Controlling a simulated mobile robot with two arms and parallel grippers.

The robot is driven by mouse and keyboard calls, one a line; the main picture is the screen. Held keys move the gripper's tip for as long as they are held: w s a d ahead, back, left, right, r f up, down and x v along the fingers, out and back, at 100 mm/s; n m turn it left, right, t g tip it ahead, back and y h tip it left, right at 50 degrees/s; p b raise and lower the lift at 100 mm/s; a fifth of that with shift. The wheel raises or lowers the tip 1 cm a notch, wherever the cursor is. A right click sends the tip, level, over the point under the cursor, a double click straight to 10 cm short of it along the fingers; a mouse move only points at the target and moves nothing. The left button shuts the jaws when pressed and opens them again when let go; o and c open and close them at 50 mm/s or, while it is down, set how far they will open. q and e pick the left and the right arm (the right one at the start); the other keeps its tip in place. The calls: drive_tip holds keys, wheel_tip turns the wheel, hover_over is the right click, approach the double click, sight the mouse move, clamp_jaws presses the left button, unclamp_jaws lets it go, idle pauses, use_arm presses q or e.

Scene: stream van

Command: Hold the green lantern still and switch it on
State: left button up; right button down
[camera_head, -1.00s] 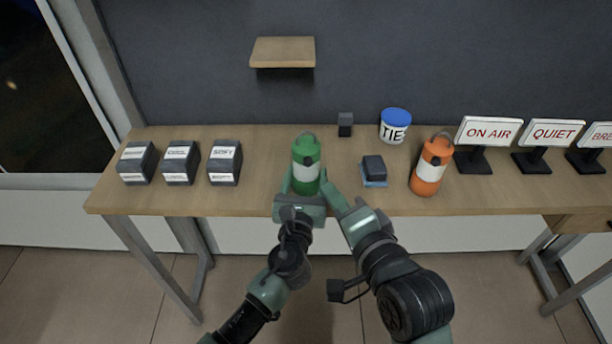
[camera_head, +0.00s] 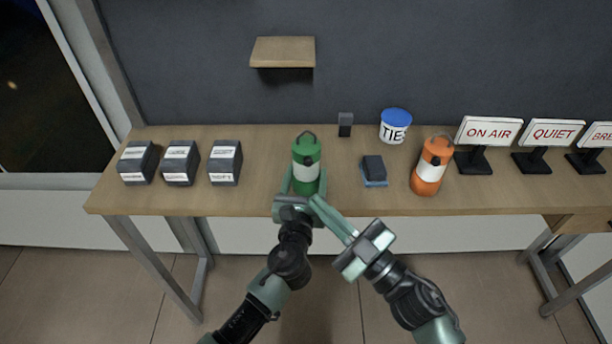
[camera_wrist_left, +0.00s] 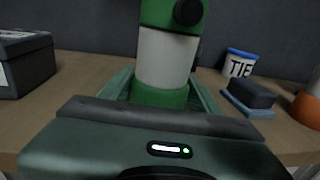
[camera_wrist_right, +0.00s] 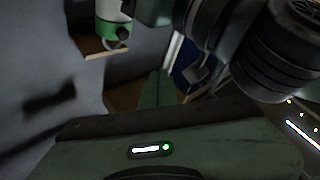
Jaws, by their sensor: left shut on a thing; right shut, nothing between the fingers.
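The green lantern (camera_head: 306,152) stands upright near the front edge of the table, with a white band, a dark round knob and a handle on top. My left gripper (camera_head: 305,184) is shut on its lower part, one finger on each side. In the left wrist view the white band (camera_wrist_left: 166,58) and black knob (camera_wrist_left: 188,12) show above the fingers. My right gripper (camera_head: 314,199) is shut and empty, its tips close to the lantern's lower front right; contact cannot be told. The right wrist view shows the lantern (camera_wrist_right: 108,28) upside down at top left, beyond the fingers (camera_wrist_right: 157,82).
An orange lantern (camera_head: 431,168) stands to the right. Between them lies a dark block on a blue base (camera_head: 373,171). A tub marked TIE (camera_head: 395,126) and a small dark box (camera_head: 345,124) stand behind. Dark labelled boxes (camera_head: 181,163) stand left; signs (camera_head: 487,132) stand right.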

sight(315, 174)
drive_tip(key=shift+n+g, duration=0.4)
drive_tip(key=shift+w+a+f, duration=0.1)
drive_tip(key=shift+w+a, duration=0.1)
drive_tip(key=shift+w, duration=1.2)
drive_tip(key=shift+w+a+f, duration=0.1)
drive_tip(key=shift+w+a, duration=0.1)
drive_tip(key=shift+w, duration=1.15)
drive_tip(key=shift+w+a+f, duration=0.1)
drive_tip(key=shift+w+a, duration=0.1)
drive_tip(key=shift+w, duration=1.2)
drive_tip(key=shift+w, duration=0.1)
drive_tip(key=shift+w, duration=0.35)
use_arm(q)
drive_tip(key=shift+d, duration=0.1)
use_arm(e)
drive_tip(key=shift+w, duration=0.1)
